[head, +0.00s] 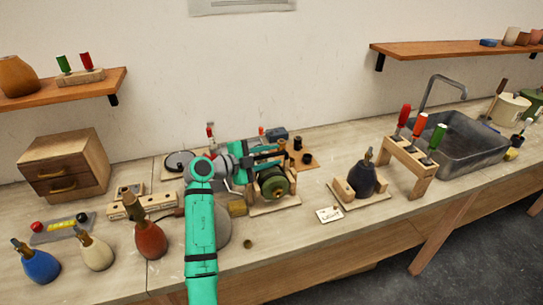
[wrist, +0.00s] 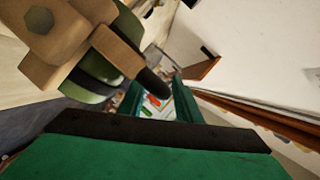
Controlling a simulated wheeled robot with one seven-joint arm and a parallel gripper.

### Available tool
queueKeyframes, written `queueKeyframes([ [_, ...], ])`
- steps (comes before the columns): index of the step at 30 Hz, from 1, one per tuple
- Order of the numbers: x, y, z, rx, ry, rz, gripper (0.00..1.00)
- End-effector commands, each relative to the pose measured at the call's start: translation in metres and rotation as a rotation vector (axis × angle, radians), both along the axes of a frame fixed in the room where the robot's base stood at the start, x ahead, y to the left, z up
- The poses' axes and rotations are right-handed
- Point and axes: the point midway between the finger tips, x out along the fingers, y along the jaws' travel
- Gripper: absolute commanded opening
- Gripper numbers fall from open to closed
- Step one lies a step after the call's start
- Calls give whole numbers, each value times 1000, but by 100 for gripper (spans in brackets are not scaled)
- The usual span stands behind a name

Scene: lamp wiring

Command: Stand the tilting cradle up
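The tilting cradle (head: 253,188) is a pale wooden frame on the bench, just right of my forearm. It holds a dark green round body (head: 275,182), whose round end faces the camera. Wooden and green parts also fill the upper left of the wrist view (wrist: 115,50). A wooden bar there ends in a dark tip (wrist: 152,83). My gripper (head: 281,154) is at the top rear of the cradle, its teal fingers apart. In the wrist view the dark tip appears near the gap between the fingers (wrist: 158,98). I cannot tell whether they touch it.
Right of the cradle, a dark bottle (head: 362,178) sits in a wooden holder beside a small card (head: 329,214). A rack with screwdrivers (head: 410,165) and a sink (head: 465,143) stand farther right. Coloured bottles (head: 150,240) are at left. The bench front is mostly clear.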

Motion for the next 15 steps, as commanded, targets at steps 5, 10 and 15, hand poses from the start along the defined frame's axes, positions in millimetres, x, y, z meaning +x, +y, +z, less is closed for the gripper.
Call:
queueKeyframes([
  [5,0,0,0,0,0,0,29],
  [10,0,0,0,0,0,0,0],
  [15,0,-1,0,0,-1,-1,0],
])
